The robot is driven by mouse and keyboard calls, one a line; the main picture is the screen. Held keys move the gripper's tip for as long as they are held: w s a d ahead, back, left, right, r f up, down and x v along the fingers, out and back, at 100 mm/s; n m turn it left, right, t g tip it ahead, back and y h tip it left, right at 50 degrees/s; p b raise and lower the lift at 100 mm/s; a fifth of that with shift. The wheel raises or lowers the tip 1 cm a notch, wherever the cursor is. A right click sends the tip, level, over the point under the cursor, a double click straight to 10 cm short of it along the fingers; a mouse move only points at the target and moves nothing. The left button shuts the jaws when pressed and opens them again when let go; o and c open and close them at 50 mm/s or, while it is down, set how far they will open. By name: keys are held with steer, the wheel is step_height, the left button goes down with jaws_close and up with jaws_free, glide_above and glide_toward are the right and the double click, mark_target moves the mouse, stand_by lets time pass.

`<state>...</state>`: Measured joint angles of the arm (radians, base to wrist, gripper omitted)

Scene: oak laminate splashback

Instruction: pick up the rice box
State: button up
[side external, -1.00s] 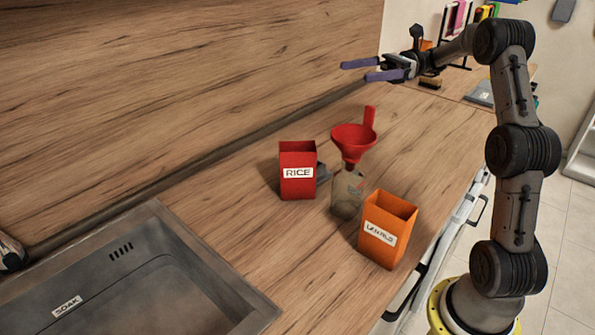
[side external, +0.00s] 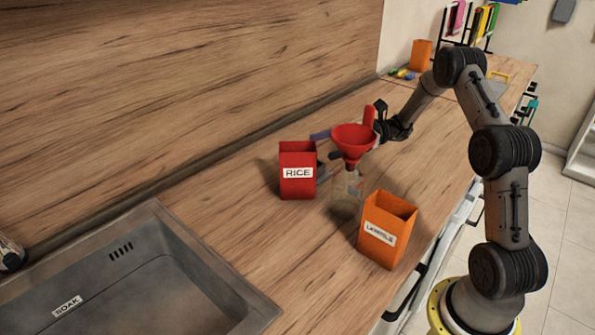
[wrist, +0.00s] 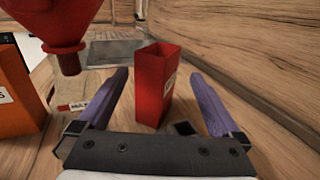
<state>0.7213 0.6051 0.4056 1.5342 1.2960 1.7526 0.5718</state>
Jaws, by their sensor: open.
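The red rice box (side external: 297,185) stands upright on the wooden counter, open at the top, with a white "RICE" label. In the wrist view the rice box (wrist: 155,85) stands between and ahead of my two purple fingers. My gripper (side external: 325,147) is low, behind the box and the red funnel, which partly hides it. In the wrist view my gripper (wrist: 158,100) is open, with a finger on each side of the box. A gap shows between the box and each finger. Whether a finger touches it in depth is hard to tell.
A red funnel (side external: 352,139) sits on a clear bottle (side external: 346,192) close to the right of the box. An orange lentils box (side external: 386,232) stands at the front right. A grey sink (side external: 150,275) lies at the left. A wooden splashback (side external: 190,80) rises behind.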

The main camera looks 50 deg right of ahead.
mark_target(308, 150)
steer(key=shift+s+x, duration=0.1)
steer(key=shift+x, duration=1.5)
steer(key=shift+s+x, duration=0.15)
steer(key=shift+x, duration=1.4)
jaws_close()
steer(key=shift+r, duration=0.1)
